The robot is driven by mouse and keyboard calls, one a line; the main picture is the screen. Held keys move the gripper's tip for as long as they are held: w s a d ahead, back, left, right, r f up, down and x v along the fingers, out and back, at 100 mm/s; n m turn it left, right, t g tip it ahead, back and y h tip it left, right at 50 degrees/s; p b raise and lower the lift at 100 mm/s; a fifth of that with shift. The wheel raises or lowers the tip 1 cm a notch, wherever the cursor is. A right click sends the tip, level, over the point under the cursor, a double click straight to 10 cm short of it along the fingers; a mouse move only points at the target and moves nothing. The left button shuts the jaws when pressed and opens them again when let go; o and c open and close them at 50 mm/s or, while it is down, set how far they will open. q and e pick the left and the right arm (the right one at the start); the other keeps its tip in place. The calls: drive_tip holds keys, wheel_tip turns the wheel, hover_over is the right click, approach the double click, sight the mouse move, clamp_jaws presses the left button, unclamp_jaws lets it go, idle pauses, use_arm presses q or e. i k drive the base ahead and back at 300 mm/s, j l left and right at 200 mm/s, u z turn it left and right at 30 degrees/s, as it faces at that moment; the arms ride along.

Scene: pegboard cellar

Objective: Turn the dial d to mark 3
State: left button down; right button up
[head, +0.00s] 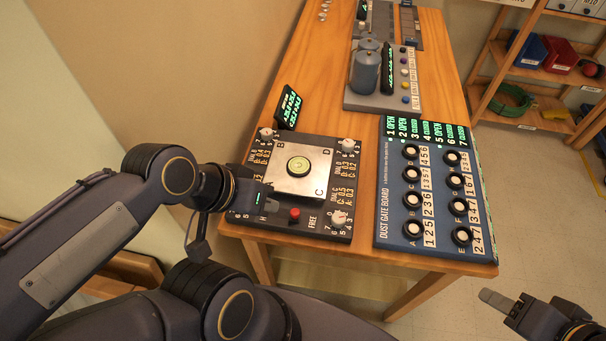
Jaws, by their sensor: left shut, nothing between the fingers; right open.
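The dial board (262,172) is a dark panel at the table's near left, with a silver plate (313,161) lettered at its corners. White dial knobs show at the far left (266,134), far right (346,143) and near right (338,219) corners. The far right knob stands beside the plate's letter D; its exact setting is too small to read. My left gripper (272,204) is shut over the board's near left corner, away from that knob, and hides much of this corner. My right gripper (509,304) is open and empty, off the table at the lower right.
A red button (294,213) sits on the board's near edge, and a small display (289,106) stands behind it. The blue dust gate board (395,220) lies to the right. Grey canisters (365,72) stand farther back. A wooden shelf (545,92) is at the right.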

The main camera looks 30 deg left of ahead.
sight(347, 145)
drive_tip(key=k+j+u, duration=0.1)
drive_tip(key=u, duration=0.25)
drive_tip(key=j+u, duration=0.2)
drive_tip(key=u, duration=0.15)
drive_tip(key=i+j+u, duration=0.1)
drive_tip(key=u, duration=0.2)
drive_tip(key=j, duration=0.1)
